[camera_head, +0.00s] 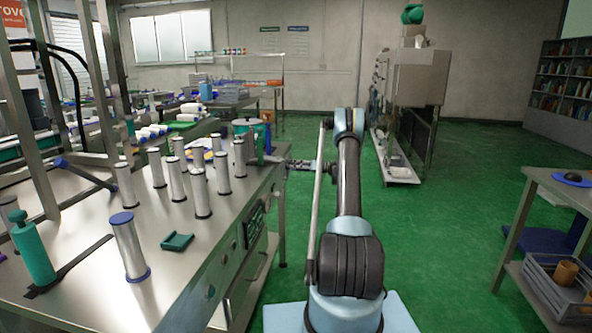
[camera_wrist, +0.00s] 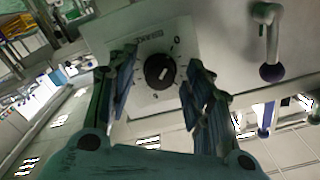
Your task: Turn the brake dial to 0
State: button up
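The brake dial (camera_wrist: 160,71) is a round black knob with a short white mark, set on a pale plate (camera_wrist: 150,103) in the wrist view. The plate's lettering appears upside down, and a 0 stands above and right of the knob. The white mark slants; I cannot tell exactly which scale value it indicates. My gripper (camera_wrist: 161,66) is open, with one finger on each side of the knob and visible gaps between. In the head view my gripper (camera_head: 267,158) is at the far right end of the steel bench, and the dial cannot be made out there.
A lever with a dark ball knob (camera_wrist: 271,72) hangs right of the dial plate. A side table (camera_head: 560,190) stands at the right. Green floor is clear between.

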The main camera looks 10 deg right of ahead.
jog(key=v, duration=1.2)
dwell(0.3)
